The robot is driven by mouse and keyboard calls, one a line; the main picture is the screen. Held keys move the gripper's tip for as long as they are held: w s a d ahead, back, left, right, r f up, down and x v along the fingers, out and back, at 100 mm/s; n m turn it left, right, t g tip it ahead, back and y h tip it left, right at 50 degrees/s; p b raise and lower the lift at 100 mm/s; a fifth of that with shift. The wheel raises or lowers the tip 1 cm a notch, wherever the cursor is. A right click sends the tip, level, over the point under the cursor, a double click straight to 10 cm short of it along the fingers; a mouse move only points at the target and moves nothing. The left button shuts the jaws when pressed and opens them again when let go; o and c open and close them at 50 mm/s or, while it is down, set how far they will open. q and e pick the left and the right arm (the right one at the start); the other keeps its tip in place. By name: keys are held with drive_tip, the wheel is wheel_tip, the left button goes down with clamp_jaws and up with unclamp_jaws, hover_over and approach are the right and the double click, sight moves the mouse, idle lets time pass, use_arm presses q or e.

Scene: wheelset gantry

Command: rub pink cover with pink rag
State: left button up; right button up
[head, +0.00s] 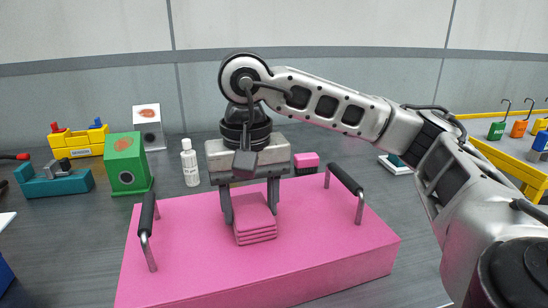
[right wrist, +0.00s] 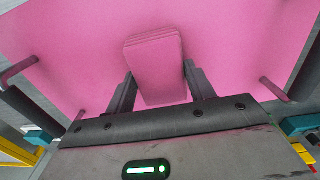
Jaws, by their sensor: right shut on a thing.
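The pink cover (head: 330,246) is a large flat block with two dark handles, lying on the grey table in the head view. It fills much of the right wrist view (right wrist: 230,45). The pink rag (head: 255,222) is a folded, layered pad. My right gripper (head: 252,208) points down over the cover and is shut on the rag, one finger on each side. The right wrist view shows the rag (right wrist: 155,68) between the fingers. The rag is low at the cover's top; I cannot tell exactly whether it touches. My left gripper is not in view.
A yellow rack with hooked weights (head: 515,155) is at the right. The cover's handles (head: 346,179) stick up.

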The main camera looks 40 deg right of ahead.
drive_tip(key=shift+s+d+f+b, duration=0.15)
drive_tip(key=shift+s+d, duration=0.1)
drive_tip(key=shift+d, duration=0.35)
drive_tip(key=shift+s+d+r+b, duration=0.15)
drive_tip(key=shift+s+d, duration=0.1)
drive_tip(key=shift+d, duration=0.3)
wheel_tip(320, 180, up, 2)
drive_tip(key=shift+s+d+r+p, duration=0.1)
drive_tip(key=shift+d+r+p, duration=0.05)
drive_tip(key=shift+p, duration=0.5)
drive_tip(key=shift+r+p, duration=0.3)
drive_tip(key=shift+r, duration=0.05)
drive_tip(key=shift+r+p, duration=0.5)
drive_tip(key=shift+r, duration=0.25)
drive_tip(key=shift+r+p, duration=0.3)
drive_tip(key=shift+r, duration=0.1)
wheel_tip(320, 180, up, 2)
drive_tip(key=shift+r+p, duration=0.15)
drive_tip(key=shift+p, duration=0.9)
drive_tip(key=shift+r+p, duration=0.3)
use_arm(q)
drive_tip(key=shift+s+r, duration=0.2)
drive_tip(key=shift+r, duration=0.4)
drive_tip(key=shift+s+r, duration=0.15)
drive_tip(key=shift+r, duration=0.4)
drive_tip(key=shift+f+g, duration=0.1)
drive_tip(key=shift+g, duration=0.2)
